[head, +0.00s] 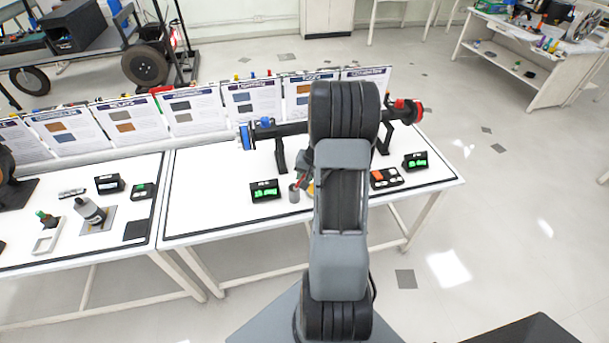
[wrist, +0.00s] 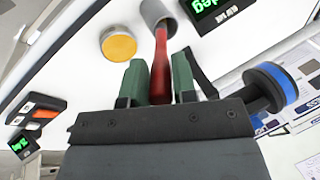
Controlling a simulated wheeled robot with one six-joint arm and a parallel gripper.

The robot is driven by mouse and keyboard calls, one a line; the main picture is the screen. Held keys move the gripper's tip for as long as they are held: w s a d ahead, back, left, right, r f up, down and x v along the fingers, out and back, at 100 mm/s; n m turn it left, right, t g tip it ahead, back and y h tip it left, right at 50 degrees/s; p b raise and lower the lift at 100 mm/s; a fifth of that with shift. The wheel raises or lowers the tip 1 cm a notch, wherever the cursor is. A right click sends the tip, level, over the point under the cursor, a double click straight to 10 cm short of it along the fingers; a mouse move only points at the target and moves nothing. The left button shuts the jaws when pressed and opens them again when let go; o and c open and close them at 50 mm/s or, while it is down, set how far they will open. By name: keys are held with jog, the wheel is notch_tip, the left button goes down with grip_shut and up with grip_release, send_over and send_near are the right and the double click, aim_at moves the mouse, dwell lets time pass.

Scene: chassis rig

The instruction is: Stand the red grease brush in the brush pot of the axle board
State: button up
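The red grease brush (wrist: 160,65) lies between the green fingertips of my gripper (wrist: 160,82) in the wrist view. The fingers appear closed on its handle. Its far end reaches the mouth of the grey brush pot (wrist: 152,12) and seems to go inside; the depth is hidden. In the head view the grey pot (head: 294,194) stands on the white axle board (head: 220,215), with a bit of the red brush (head: 299,183) leaning above it. My gripper (head: 303,170) is mostly hidden behind my arm there.
A yellow-topped round pot (wrist: 118,43) stands near the brush pot. A green-lettered display (head: 265,190) is left of the pot. A dark axle with a blue ring (head: 246,136) runs behind on stands. A black tray with an orange block (head: 386,178) is right of my arm.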

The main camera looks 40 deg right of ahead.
jog(key=o, duration=0.3)
jog(key=shift+o, duration=0.2)
jog(key=shift+r+p, duration=0.55)
jog(key=shift+p, duration=0.05)
jog(key=v, duration=1.2)
jog(key=s+a+r+n+h, duration=0.1)
jog(key=a+r+n, duration=0.45)
jog(key=a, duration=1.05)
jog(key=s+a+r+n+t, duration=0.1)
jog(key=s+a+r+n, duration=0.2)
jog(key=s+a, duration=0.5)
jog(key=shift+s+a+r+h+b, duration=0.2)
jog(key=shift+a+h+b, duration=0.25)
jog(key=shift+a, duration=0.65)
